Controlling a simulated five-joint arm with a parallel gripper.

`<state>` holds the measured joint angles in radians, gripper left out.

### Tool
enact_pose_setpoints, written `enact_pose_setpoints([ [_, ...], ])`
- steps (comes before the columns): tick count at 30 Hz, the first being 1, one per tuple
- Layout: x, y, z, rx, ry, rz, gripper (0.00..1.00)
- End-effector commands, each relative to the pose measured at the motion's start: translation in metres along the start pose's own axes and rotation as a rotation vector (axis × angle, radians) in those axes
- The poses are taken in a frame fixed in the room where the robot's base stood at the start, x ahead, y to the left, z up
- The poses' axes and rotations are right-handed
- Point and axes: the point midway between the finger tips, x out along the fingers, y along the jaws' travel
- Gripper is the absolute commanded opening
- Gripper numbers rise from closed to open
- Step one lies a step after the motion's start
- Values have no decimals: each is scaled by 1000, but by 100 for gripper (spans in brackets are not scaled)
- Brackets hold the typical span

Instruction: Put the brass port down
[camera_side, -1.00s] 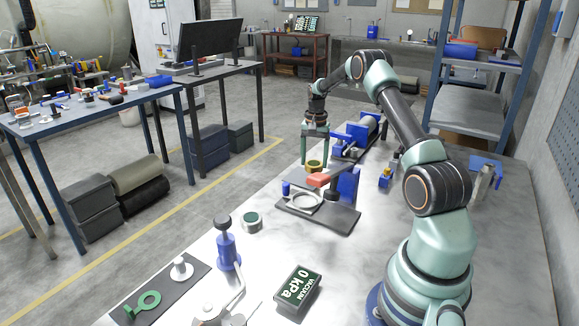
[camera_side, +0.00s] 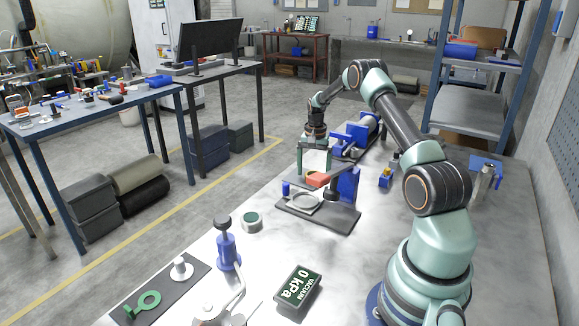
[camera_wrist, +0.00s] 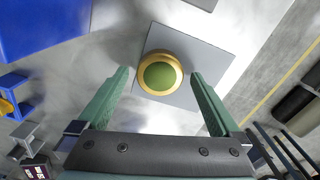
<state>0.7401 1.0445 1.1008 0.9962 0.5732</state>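The brass port (camera_wrist: 142,73), a gold ring with a green centre, rests or sits just above a flat grey square plate (camera_wrist: 205,55) in the wrist view; its exact height cannot be told. My gripper (camera_wrist: 159,72) is open, with a green finger on each side of the port and a visible gap at both sides. In the side view my gripper (camera_side: 314,171) points down behind the fixture with the red block (camera_side: 317,180). The port and the grey plate are hidden there.
The fixture's dark base (camera_side: 340,219) with a pale ring (camera_side: 303,207) stands in front of my gripper. A blue-and-silver cylinder device (camera_side: 358,135) is behind it.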

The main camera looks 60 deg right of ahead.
Motion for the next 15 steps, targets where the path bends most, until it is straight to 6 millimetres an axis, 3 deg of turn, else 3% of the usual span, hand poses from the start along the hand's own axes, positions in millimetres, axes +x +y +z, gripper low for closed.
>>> enact_pose_setpoints([
  [5, -16, 0, -1, 0, 2, -1, 100],
  [15, -84, -1, -1, 0, 4, -3, 100],
])
